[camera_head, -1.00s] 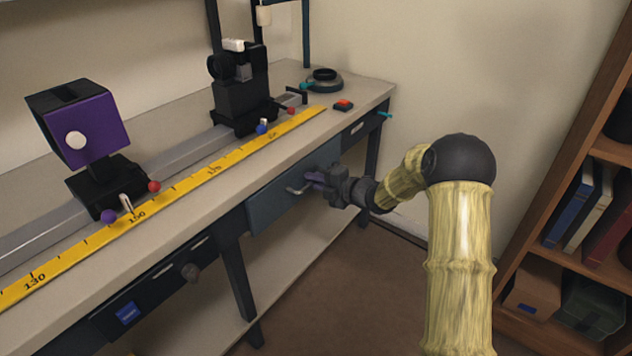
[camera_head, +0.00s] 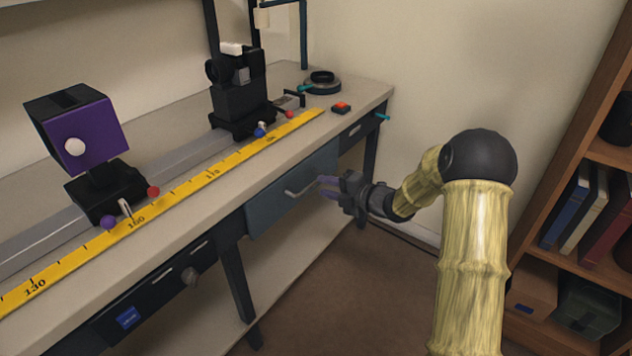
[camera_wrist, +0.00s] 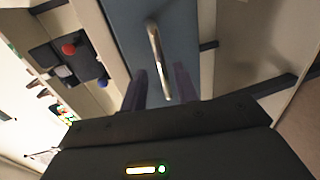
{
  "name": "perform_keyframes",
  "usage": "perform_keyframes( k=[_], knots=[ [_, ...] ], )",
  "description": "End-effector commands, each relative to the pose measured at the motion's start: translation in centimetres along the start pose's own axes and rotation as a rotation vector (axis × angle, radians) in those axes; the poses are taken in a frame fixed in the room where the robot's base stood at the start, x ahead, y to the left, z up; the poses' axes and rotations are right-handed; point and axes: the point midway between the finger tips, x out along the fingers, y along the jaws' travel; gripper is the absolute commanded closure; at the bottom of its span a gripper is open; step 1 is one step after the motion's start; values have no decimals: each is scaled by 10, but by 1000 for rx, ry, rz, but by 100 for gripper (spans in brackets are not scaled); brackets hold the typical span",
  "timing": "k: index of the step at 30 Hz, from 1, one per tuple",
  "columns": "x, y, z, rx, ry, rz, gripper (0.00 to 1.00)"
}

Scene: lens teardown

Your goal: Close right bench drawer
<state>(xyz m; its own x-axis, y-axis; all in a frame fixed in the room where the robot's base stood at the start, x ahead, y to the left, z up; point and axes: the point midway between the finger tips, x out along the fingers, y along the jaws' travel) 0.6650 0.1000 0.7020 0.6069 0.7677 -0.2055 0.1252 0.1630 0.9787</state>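The right bench drawer has a blue-grey front (camera_head: 268,205) under the bench top, and it looks about flush with the bench's front edge. Its bar handle (camera_head: 304,187) is pale metal. In the wrist view the drawer front (camera_wrist: 187,32) lies ahead, with the handle (camera_wrist: 156,55) running down its middle.
The bench top (camera_head: 190,215) carries a yellow ruler (camera_head: 190,188), a purple-faced box (camera_head: 92,135) and a black lens mount (camera_head: 240,105). Another dark drawer (camera_head: 160,290) is at the left. A bookshelf (camera_head: 560,190) stands at the right. The floor (camera_head: 340,290) before the bench is clear.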

Motion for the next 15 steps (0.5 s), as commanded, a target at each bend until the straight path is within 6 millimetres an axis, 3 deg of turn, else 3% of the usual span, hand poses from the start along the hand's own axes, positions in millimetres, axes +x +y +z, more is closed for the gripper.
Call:
perform_keyframes(
  k=[15],
  knots=[
    [-103,0,2,2,-5,-3,70]
  ],
)
